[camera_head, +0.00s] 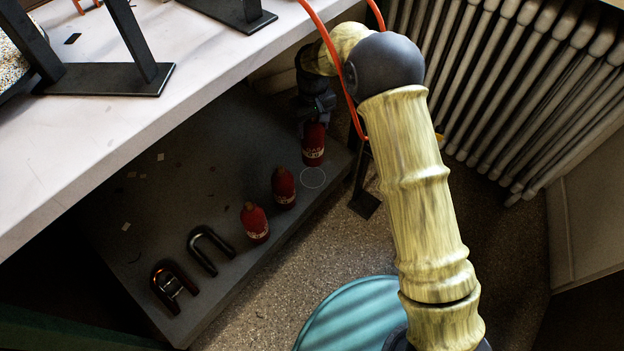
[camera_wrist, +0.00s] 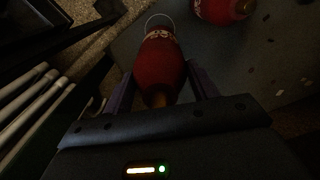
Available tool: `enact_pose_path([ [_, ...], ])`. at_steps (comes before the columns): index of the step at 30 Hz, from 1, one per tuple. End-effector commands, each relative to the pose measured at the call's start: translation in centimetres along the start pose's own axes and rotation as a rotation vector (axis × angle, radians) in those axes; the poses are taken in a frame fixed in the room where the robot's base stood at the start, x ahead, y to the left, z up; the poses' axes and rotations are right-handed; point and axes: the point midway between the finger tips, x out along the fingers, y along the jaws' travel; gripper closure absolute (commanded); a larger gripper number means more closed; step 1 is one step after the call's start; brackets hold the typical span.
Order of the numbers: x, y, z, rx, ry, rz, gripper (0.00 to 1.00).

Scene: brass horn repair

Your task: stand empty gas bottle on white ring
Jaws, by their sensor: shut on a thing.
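My gripper (camera_head: 316,108) is shut on a red bottle (camera_head: 314,146) with pale lettering, near the shelf's far right end. In the wrist view the same bottle (camera_wrist: 160,62) sits between the two fingers (camera_wrist: 163,86), its narrow neck toward my gripper. The thin white ring (camera_head: 313,178) lies on the dark shelf, just below the held bottle in the head view. In the wrist view the ring (camera_wrist: 158,18) shows partly past the bottle's base. I cannot tell whether the base touches the shelf.
Two more red bottles, a nearer one (camera_head: 254,222) and a middle one (camera_head: 284,187), stand on the shelf (camera_head: 185,195). Two U-shaped pieces, one dark (camera_head: 193,241) and one reddish (camera_head: 158,292), lie nearby. The white bench top (camera_head: 190,75) overhangs; a radiator (camera_head: 530,90) stands right.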

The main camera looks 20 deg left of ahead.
Motion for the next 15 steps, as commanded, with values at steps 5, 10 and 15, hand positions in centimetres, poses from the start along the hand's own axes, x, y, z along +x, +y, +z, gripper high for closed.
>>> enact_pose_path([
  [5,0.2,-0.1,0.0,0.000,0.002,0.000,0.97],
  [10,2.8,0.0,0.0,0.000,0.001,0.000,0.97],
  [15,4.9,0.0,0.0,0.001,0.002,0.001,0.97],
])
